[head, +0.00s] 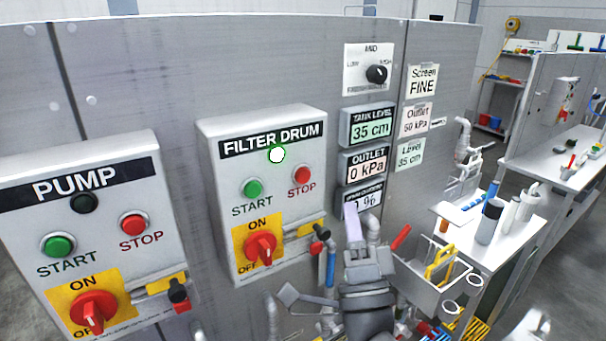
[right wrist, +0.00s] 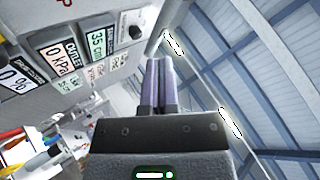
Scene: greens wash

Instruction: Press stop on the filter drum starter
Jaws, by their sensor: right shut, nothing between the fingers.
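The filter drum starter (head: 215,150) is a grey box on the metal panel in the middle of the head view. Its red STOP button (head: 302,174) is at the right, beside the green START button (head: 253,187). The lamp (head: 277,155) above them is lit white with a green rim. The red rotary switch (head: 261,248) is below on a yellow plate. My right gripper (head: 350,210) is shut and empty, to the right of and below the STOP button and apart from it. Its closed fingers also show in the right wrist view (right wrist: 160,85). My left gripper is not in view.
The pump starter (head: 110,180), with its lamp dark, is at left. Small displays (head: 367,127) and a selector knob (head: 377,74) are right of the filter drum box. A locking handle (head: 318,247) sticks out at its lower right.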

